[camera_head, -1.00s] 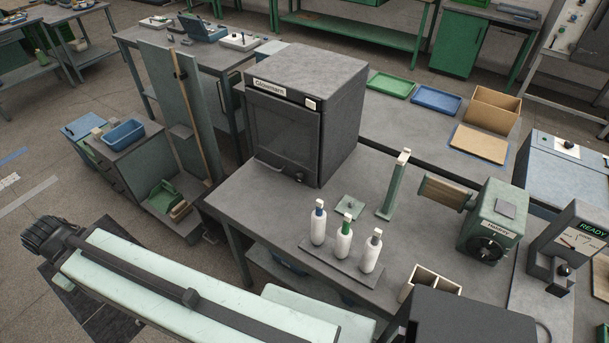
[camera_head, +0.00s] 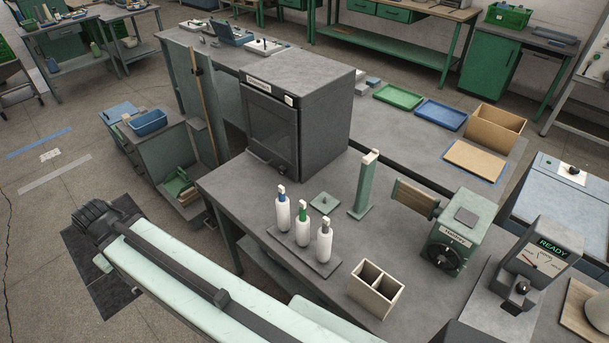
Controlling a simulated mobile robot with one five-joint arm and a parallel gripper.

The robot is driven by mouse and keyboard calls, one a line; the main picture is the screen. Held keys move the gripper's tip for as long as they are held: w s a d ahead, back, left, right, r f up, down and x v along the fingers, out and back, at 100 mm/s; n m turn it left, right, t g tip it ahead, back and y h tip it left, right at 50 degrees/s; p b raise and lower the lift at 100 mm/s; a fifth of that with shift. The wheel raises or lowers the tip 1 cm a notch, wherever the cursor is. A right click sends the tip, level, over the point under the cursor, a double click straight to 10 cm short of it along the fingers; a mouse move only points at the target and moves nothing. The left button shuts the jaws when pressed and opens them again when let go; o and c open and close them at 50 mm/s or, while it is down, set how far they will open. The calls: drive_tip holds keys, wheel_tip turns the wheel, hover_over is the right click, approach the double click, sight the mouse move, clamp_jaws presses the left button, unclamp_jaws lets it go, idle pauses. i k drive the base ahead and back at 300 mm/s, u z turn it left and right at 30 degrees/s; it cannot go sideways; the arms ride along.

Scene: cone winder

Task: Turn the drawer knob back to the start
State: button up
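No knob is labelled as the drawer knob, and I cannot tell which one it is. A black round knob (camera_head: 445,257) is on the front of the green winder (camera_head: 463,228) at the right. A black knob (camera_head: 522,287) stands on the grey box (camera_head: 538,258) whose display reads READY. A small dark knob (camera_head: 573,171) is on a white plate on the blue cabinet (camera_head: 560,200). The dark oven-like box (camera_head: 300,115) has small controls low on its front. My gripper's fingers are not visible, and nothing visibly touches these knobs.
Three white bottles (camera_head: 304,232) stand on a grey strip near the front of the grey table (camera_head: 235,188). A green post (camera_head: 363,185) and a divided wooden box (camera_head: 376,289) stand nearby.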

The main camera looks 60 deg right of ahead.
sight(283, 170)
drive_tip(key=u, duration=0.15)
drive_tip(key=i, duration=0.85)
drive_tip(key=z, duration=0.05)
